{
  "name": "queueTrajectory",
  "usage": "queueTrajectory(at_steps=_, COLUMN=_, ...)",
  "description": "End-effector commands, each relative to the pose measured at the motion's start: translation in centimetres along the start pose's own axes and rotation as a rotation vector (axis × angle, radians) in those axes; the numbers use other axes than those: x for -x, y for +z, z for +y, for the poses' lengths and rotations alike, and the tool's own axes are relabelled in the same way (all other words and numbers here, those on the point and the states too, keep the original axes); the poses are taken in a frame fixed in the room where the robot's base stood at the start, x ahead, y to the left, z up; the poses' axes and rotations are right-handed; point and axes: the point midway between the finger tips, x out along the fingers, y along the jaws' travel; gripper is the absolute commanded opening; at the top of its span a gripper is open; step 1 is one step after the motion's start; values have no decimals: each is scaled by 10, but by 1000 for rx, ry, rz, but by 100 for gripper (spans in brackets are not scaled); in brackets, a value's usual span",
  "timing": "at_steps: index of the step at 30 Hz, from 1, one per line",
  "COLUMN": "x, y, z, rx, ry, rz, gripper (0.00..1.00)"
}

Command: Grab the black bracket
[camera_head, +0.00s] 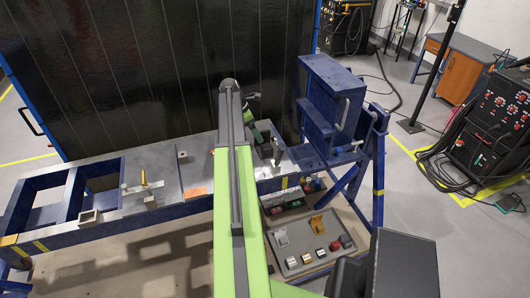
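My green arm reaches forward over a blue-framed metal jig table (165,171). My gripper (269,149) is at the far end of the arm, low over the right part of the table top. It is small and dark here, and I cannot tell whether its fingers are open or shut. A small black upright piece (277,155) stands at the gripper, and it may be the black bracket. I cannot tell whether they touch, or where the gripper ends and the piece begins. My arm hides part of the table.
A blue box frame (325,100) stands right of the gripper. A dark panel (180,70) rises behind the table. A clamp (144,184), an orange piece (195,193) and small blocks sit on the table's left.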

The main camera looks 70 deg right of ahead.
Motion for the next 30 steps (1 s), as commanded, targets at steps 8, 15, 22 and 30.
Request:
queueTrajectory(at_steps=8, x=-61, y=-3, z=0, rx=-1, ry=0, rz=0, gripper=100)
queueTrajectory(at_steps=15, x=-66, y=0, z=-1, rx=0, ry=0, rz=0, gripper=100)
queueTrajectory(at_steps=22, x=-108, y=2, z=-3, rx=0, ry=1, rz=0, gripper=100)
queueTrajectory(at_steps=30, x=-110, y=5, z=-3, rx=1, ry=1, rz=0, gripper=100)
